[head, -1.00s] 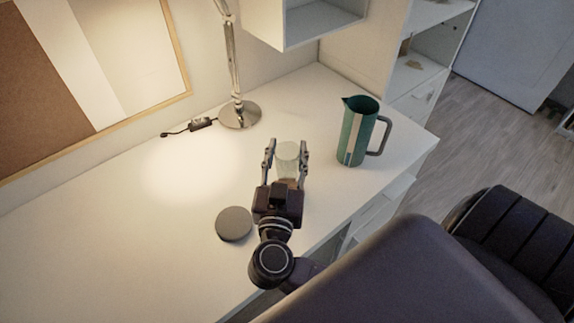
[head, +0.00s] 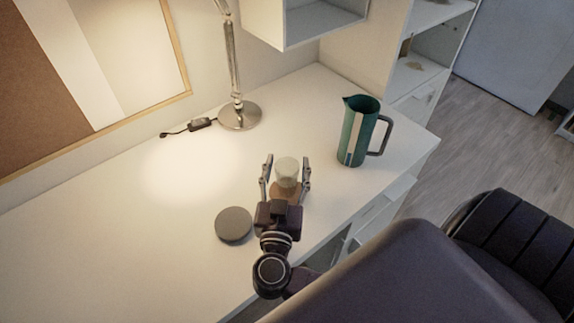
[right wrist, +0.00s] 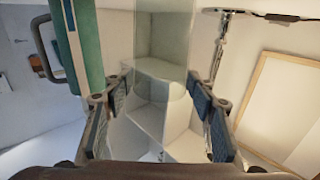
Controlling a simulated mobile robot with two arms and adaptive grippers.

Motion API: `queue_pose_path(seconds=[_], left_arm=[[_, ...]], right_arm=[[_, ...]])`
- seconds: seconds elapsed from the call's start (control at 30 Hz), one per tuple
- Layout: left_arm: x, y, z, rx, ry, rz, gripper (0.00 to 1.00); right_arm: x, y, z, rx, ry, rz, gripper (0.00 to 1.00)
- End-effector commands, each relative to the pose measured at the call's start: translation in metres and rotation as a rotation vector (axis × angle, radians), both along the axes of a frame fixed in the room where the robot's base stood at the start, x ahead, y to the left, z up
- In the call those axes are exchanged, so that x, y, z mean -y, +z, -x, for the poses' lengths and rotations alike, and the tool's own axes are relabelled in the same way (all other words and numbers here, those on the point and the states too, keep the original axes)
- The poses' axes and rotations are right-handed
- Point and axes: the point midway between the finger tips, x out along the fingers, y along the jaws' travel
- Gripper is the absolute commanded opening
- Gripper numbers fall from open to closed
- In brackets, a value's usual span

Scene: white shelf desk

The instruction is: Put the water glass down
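My left gripper is not in view.
A green pitcher (head: 354,135) stands to the right of the glass. A dark grey disc (head: 234,224) lies to its left. A lamp base (head: 239,115) and a cable switch (head: 200,123) are behind. The left part of the desk (head: 100,240) is clear. A dark chair (head: 400,275) is in front.

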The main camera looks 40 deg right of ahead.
Motion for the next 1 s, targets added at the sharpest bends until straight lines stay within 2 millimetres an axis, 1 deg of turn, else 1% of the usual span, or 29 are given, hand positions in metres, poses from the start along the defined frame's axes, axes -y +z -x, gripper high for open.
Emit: queue_pose_path(seconds=[0.37, 0.47, 0.57, 0.7, 0.9, 1.0], left_arm=[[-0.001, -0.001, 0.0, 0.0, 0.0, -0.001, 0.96], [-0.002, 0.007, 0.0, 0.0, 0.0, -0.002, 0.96], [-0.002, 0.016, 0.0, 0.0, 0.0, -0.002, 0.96], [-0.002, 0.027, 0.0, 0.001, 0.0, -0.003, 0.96], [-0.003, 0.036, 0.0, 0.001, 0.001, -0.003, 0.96], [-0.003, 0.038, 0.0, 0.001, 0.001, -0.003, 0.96]], right_arm=[[0.0, 0.003, 0.0, 0.001, 0.0, 0.0, 0.57], [-0.008, 0.004, 0.009, -0.004, 0.0, -0.002, 0.57], [-0.021, 0.006, 0.024, -0.006, 0.001, -0.004, 0.57], [-0.042, 0.006, 0.048, -0.007, 0.0, -0.003, 0.57], [-0.066, 0.004, 0.076, -0.004, 0.0, -0.002, 0.57], [-0.073, 0.003, 0.085, -0.004, 0.0, 0.0, 0.57]])
